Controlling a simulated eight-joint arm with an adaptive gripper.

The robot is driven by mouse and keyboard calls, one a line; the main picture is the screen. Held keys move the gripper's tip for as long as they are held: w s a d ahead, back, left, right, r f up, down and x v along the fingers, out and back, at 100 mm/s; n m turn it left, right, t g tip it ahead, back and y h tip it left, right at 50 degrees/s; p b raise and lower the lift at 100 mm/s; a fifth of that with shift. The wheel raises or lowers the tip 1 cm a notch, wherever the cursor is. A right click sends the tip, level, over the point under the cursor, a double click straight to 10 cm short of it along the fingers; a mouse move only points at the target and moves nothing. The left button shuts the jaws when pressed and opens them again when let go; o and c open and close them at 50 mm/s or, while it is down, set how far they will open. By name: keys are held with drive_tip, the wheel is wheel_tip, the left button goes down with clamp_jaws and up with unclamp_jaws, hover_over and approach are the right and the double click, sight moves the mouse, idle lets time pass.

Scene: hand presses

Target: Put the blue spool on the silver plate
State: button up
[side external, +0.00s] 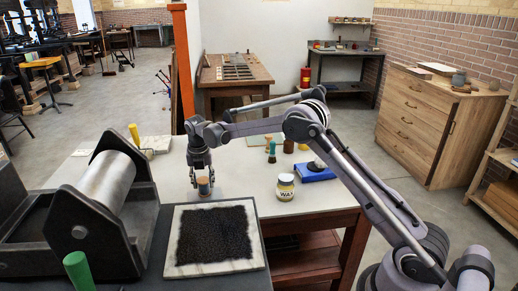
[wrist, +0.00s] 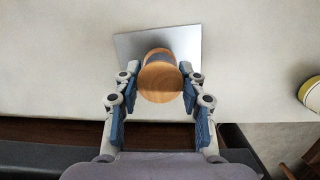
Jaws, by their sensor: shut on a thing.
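The blue spool (wrist: 160,76) has round wooden ends and a blue middle. It also shows in the side external view (side external: 203,186), below my wrist. My gripper (wrist: 160,86) is shut on it, one finger on each side. In the side external view my gripper (side external: 202,178) points down over the white tabletop. The silver plate (wrist: 133,46) is a flat grey square lying on the table; the spool and fingers cover part of it in the wrist view. The spool overlaps the plate there; I cannot tell whether they touch.
A wax jar (side external: 285,187) stands to the right, near a blue block-like item (side external: 314,172). Several small spools or bottles (side external: 271,150) stand behind. A black-topped slab (side external: 247,262) lies in front, and a roller press (side external: 104,185) stands at left. The tabletop between is clear.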

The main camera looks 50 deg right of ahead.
drive_tip(key=shift+f, duration=0.55)
drive_tip(key=shift+f, duration=0.1)
drive_tip(key=o, duration=1)
drive_tip(key=shift+o, duration=0.2)
